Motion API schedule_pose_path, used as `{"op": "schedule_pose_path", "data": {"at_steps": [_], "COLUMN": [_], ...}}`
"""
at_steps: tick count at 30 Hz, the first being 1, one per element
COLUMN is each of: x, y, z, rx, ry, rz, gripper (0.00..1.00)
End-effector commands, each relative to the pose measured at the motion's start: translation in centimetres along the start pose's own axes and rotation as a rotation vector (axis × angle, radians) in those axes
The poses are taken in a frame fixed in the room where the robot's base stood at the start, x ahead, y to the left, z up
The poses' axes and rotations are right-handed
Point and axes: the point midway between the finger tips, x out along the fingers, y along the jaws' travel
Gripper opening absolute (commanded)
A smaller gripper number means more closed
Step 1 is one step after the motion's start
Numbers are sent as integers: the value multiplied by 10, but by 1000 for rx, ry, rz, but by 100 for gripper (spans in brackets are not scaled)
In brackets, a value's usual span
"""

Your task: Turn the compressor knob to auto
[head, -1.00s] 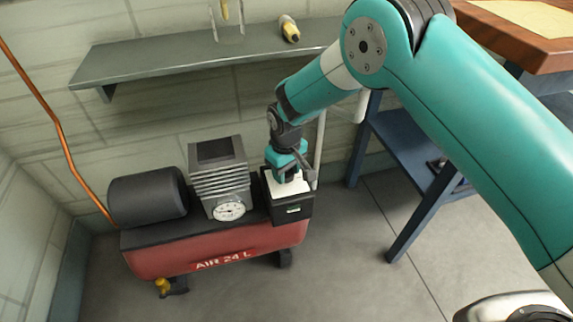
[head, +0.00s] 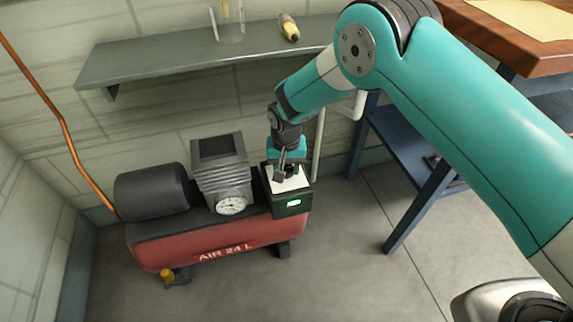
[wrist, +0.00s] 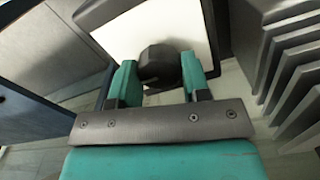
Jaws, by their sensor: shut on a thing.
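The red compressor (head: 170,250) marked AIR 24 L stands on the floor at the lower left of the head view. In the wrist view, the black faceted knob (wrist: 160,66) sits on the white panel (wrist: 140,32). My gripper (wrist: 158,82) is shut on the knob, one teal finger on each side. In the head view my gripper (head: 287,170) is over the box and hides the knob. No auto marking is legible.
A ribbed pump block (head: 222,180), a round gauge (head: 231,205) and a dark cylinder (head: 152,190) stand on the compressor beside the box. A grey shelf (head: 180,60) is on the wall above. A blue-legged workbench (head: 415,205) stands at right. Floor in front is clear.

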Motion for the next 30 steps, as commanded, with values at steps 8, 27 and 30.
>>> {"op": "schedule_pose_path", "data": {"at_steps": [8, 27, 30], "x": [-1, -1, -6], "y": [0, 0, 0], "z": [-1, 0, -1], "rx": [25, 22, 22], "ry": [3, 1, 2], "rz": [-1, 0, -1], "gripper": [20, 69, 69]}}
